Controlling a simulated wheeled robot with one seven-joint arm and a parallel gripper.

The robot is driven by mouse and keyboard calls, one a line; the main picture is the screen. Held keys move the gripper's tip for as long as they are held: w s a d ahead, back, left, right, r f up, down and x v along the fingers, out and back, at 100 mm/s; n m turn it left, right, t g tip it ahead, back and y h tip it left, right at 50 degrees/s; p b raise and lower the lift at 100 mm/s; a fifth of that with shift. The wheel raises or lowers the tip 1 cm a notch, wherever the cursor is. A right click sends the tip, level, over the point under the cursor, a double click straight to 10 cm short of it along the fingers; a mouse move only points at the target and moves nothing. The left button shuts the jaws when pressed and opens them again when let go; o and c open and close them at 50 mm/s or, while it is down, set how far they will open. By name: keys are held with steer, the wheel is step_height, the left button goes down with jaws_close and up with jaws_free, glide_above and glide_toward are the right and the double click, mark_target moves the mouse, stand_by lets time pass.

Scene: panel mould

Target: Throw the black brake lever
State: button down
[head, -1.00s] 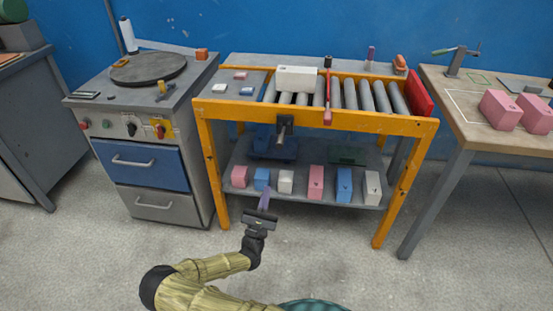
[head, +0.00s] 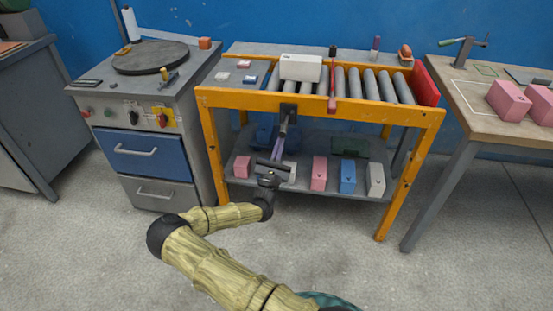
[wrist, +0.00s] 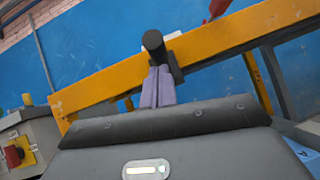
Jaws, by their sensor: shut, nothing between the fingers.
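The black brake lever (head: 290,112) is mounted on the front orange beam of the roller table. In the wrist view its round black end (wrist: 153,41) points toward me, with its bracket against the orange beam. My gripper (head: 281,140) has its purple fingers closed together, with nothing between them. In the wrist view the fingertips (wrist: 159,72) are just under the lever's end and overlap it in the picture. I cannot tell whether they touch it.
The orange roller table (head: 225,98) carries a white box (head: 301,67) and a red lever (head: 332,92) on top. Several coloured blocks stand on its lower shelf, behind my gripper. A grey cabinet (head: 145,195) is at left and a workbench (head: 470,125) at right.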

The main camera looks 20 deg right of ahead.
steer(key=shift+d+r, duration=0.2)
steer(key=shift+r, duration=0.05)
steer(key=shift+r, duration=0.1)
